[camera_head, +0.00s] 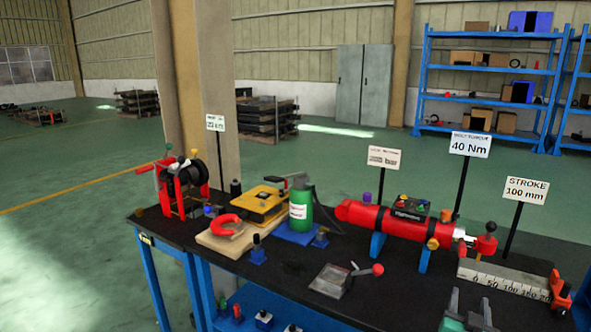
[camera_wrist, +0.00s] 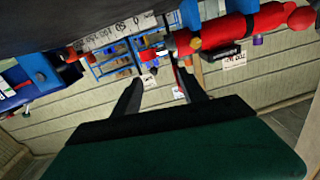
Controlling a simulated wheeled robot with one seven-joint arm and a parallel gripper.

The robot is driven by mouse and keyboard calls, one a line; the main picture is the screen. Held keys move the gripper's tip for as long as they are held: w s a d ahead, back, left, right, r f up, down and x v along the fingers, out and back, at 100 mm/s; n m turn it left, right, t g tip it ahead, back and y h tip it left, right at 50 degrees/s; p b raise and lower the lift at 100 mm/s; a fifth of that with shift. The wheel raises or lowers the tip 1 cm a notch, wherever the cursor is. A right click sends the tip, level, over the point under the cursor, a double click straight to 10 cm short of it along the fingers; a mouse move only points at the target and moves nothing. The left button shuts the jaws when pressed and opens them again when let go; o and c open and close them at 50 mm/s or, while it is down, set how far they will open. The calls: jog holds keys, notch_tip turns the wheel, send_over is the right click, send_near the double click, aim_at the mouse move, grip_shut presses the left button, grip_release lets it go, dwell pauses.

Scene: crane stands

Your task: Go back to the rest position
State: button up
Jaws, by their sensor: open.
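My gripper (camera_head: 468,308) shows at the bottom right of the head view, at the near edge of the black-topped bench (camera_head: 395,290). In the wrist view my gripper (camera_wrist: 162,80) has two dark fingers spread apart. Nothing is held between them. The wrist view is upside down, with the bench top along its upper edge. A red cylinder (camera_head: 385,222) lies on blue supports beyond my gripper; it also shows in the wrist view (camera_wrist: 235,30). A grey ruler block (camera_head: 505,277) with red end pieces lies to the right of my gripper.
A green bottle (camera_head: 301,210), a yellow device (camera_head: 262,204), a red winch (camera_head: 180,188) and a grey block with a red-knobbed lever (camera_head: 332,280) stand on the bench. Signs on posts, such as the 40 Nm sign (camera_head: 470,144), rise behind. Blue shelves (camera_head: 490,72) stand far back.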

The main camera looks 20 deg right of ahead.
jog(key=w+a+r+n+g+y+p, duration=0.1)
jog(key=w+a+n+y+p, duration=0.15)
jog(key=w+a+y, duration=0.55)
jog(key=w+a+n+y+p, duration=0.15)
jog(key=w+a+n, duration=0.25)
jog(key=a, duration=0.7)
jog(key=s+a+r+n+g+y+p, duration=0.1)
jog(key=s+a+g, duration=0.3)
jog(key=a, duration=0.6)
jog(key=s+a+r+n+g+y+p, duration=0.2)
jog(key=s+a+n+g+p, duration=0.1)
jog(key=s+a, duration=0.6)
jog(key=shift+a+g+p, duration=0.5)
jog(key=shift+a+p, duration=0.25)
jog(key=shift+a, duration=0.45)
